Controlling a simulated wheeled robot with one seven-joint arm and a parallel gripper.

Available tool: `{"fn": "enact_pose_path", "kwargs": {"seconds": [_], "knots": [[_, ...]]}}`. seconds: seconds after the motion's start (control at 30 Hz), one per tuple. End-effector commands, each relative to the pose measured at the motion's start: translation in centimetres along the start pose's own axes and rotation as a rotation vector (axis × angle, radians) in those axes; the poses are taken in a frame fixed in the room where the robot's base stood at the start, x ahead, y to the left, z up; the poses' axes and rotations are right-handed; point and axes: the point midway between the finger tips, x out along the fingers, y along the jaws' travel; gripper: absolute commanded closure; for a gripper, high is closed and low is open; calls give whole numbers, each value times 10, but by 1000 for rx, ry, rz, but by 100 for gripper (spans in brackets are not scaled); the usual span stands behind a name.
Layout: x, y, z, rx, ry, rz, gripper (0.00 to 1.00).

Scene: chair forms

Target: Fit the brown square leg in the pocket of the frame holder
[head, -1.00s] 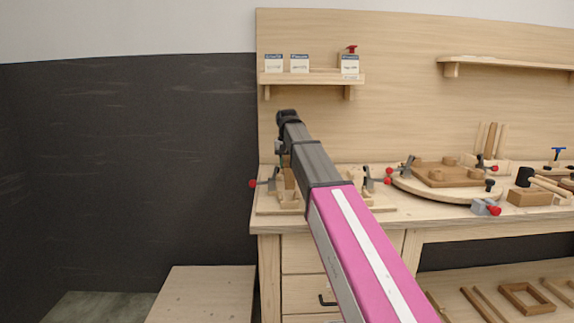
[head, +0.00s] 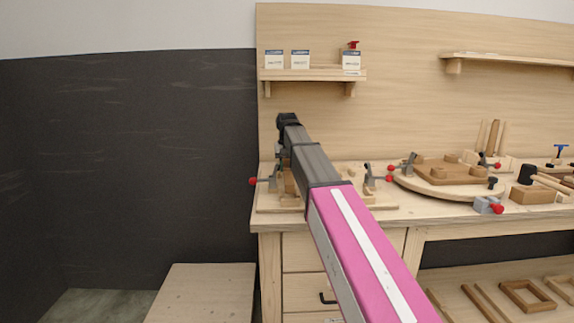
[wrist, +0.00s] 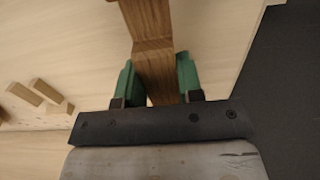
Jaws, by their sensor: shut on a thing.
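In the wrist view, my gripper (wrist: 157,78) has its green fingers shut on the brown square leg (wrist: 153,25). The leg runs from between the fingers up past the top edge of the picture, so its far end is out of sight. In the head view, the frame holder (head: 278,207) sits at the left end of the workbench, with red-knobbed clamps at its sides. My arm covers its middle, and its pocket cannot be made out. My gripper and the leg cannot be made out clearly in the head view.
A round board (head: 450,200) with a brown frame piece and clamps lies to the right on the bench. A shelf with small boxes (head: 300,60) hangs above the holder. Small wooden blocks (wrist: 40,95) show at the wrist view's left. A dark wall (head: 125,170) is at left.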

Motion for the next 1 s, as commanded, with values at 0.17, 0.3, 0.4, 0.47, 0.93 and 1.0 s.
{"fn": "enact_pose_path", "kwargs": {"seconds": [0.17, 0.3, 0.4, 0.47, 0.93, 1.0], "knots": [[8, 0, 0, 0, 0, 0, 95], [14, 0, 0, 0, 0, 0, 95], [19, 0, 0, 0, -1, 0, 95], [21, 0, 0, 1, -1, 0, 95], [28, 0, 0, 1, 0, 0, 95], [28, 0, 0, 1, 0, 0, 95]]}}
